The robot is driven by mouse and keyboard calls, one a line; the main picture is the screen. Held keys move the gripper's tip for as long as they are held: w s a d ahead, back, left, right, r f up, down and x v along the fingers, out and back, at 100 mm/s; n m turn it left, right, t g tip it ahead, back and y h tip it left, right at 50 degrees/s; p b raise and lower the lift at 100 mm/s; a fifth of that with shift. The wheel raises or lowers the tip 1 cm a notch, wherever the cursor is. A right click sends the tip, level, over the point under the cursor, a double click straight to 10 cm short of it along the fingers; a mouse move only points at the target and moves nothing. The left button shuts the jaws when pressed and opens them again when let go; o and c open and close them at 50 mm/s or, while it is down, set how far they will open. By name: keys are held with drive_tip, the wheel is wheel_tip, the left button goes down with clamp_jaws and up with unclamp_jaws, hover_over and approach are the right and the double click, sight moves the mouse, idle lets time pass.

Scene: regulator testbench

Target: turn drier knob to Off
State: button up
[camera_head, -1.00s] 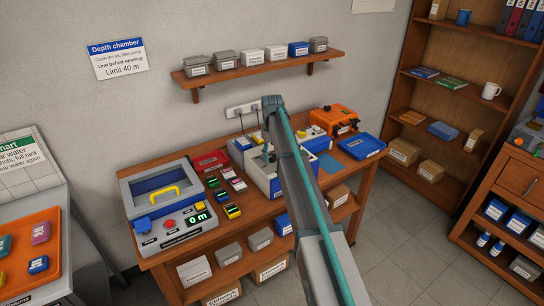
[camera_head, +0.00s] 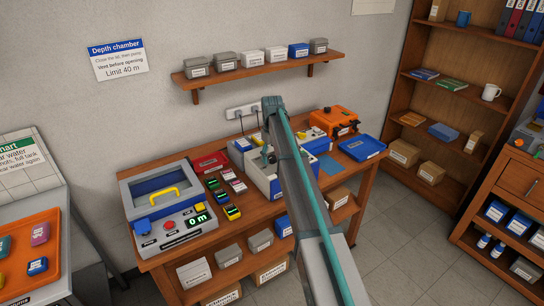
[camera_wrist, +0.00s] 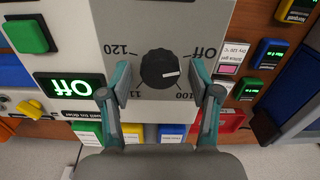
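The round black drier knob (camera_wrist: 158,66) sits on a light grey panel (camera_wrist: 215,20) in the wrist view, with a small white mark toward its lower right. Labels around it read 120, 110, 100 and Off; the Off label (camera_wrist: 203,52) is at the upper right. A green-lit display (camera_wrist: 70,86) on the left reads Off. My gripper (camera_wrist: 160,78) is open, with one teal-grey finger on each side of the knob and a small gap on both sides.
A green button (camera_wrist: 28,35) and a yellow switch (camera_wrist: 30,108) are left of the knob. Small coloured blocks (camera_wrist: 268,52) lie to the right. In the head view, the depth chamber (camera_head: 165,210) stands left on the bench, and an orange case (camera_head: 335,120) stands behind.

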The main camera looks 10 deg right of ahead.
sight(272, 157)
idle(0.3)
wheel_tip(272, 157, up, 12)
idle(0.6)
drive_tip(key=shift+f, duration=0.1)
